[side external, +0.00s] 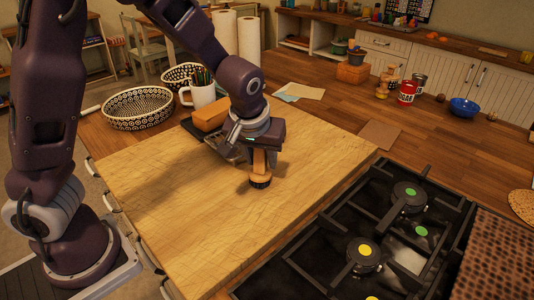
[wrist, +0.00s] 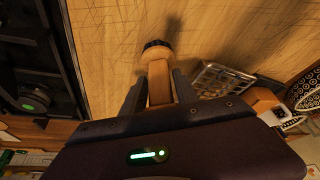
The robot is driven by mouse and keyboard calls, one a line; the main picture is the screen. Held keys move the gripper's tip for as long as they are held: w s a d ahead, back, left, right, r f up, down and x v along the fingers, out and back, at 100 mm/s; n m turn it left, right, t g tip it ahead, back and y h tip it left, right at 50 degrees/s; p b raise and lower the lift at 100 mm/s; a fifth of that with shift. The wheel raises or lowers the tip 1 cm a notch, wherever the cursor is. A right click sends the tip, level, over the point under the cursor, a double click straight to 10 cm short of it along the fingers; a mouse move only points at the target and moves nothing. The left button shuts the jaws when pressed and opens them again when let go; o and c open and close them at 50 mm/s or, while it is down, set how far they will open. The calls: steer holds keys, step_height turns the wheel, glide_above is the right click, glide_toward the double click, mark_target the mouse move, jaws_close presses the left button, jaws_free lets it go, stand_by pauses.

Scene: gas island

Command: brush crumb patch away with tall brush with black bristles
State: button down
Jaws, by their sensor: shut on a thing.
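The tall brush (side external: 259,163) has a pale wooden handle and a black bristle end. It stands about upright, bristles down, at or just above the large wooden board (side external: 190,215); I cannot tell whether they touch. My gripper (side external: 262,148) is shut on the handle. In the wrist view the brush (wrist: 158,78) sits between the two fingers of my gripper (wrist: 158,88), its dark end pointing away toward the board. I cannot make out a crumb patch in either view.
A metal grater (side external: 226,150) lies left of my gripper, near a tan loaf-like block (side external: 210,117) on a dark tray. A patterned basket (side external: 137,108) and a white mug (side external: 201,95) stand behind. The gas hob (side external: 385,225) borders the board at right. The board's front is clear.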

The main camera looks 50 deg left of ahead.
steer(key=shift+s, duration=0.1)
steer(key=shift+r, duration=3)
steer(key=shift+a+f, duration=0.15)
steer(key=a+m, duration=0.1)
steer(key=m, duration=0.1)
steer(key=s+a+f+m+h, duration=0.1)
steer(key=a+m, duration=0.1)
steer(key=a+m+h, duration=0.1)
steer(key=m, duration=0.1)
steer(key=shift+s+a+f+t, duration=0.15)
steer(key=shift+s+a+t, duration=0.15)
steer(key=shift+s+a, duration=0.1)
